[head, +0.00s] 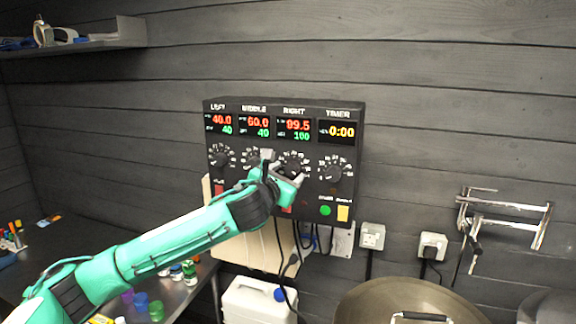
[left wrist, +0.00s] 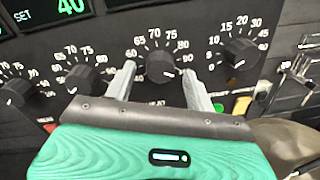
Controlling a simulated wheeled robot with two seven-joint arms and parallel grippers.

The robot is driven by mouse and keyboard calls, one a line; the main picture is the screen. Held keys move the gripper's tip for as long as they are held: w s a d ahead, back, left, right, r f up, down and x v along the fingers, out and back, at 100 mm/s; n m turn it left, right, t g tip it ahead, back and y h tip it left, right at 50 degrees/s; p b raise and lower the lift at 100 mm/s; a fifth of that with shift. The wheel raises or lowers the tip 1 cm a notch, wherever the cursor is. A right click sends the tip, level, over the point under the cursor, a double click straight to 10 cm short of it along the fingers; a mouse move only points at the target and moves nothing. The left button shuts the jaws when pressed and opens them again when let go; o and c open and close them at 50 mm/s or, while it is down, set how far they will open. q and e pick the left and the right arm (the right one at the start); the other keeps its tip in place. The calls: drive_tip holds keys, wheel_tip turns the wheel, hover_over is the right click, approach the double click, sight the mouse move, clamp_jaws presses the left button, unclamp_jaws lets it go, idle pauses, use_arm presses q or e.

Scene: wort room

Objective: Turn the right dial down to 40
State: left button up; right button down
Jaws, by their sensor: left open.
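The right dial (head: 291,167) is a black knob on the dark control box, under the display headed RIGHT, which reads 99.5 in red and 100 in green. In the left wrist view the right dial (left wrist: 160,66) sits between the two fingers, with a pale mark at its lower right. My left gripper (head: 283,168) is open, one finger on each side of the dial; it also shows in the left wrist view (left wrist: 158,82). Whether the fingers touch the knob is unclear. My right gripper is not in view.
The middle dial (left wrist: 88,79) and timer dial (left wrist: 240,52) flank the right dial closely. Below them are a green button (head: 325,210) and a yellow one (head: 343,213). A large metal pot (head: 380,300) and a white canister (head: 250,302) stand below the box.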

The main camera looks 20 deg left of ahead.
use_arm(q)
drive_tip(key=shift+w, duration=0.65)
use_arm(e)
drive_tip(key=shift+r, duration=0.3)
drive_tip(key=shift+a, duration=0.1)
use_arm(q)
drive_tip(key=c, duration=1)
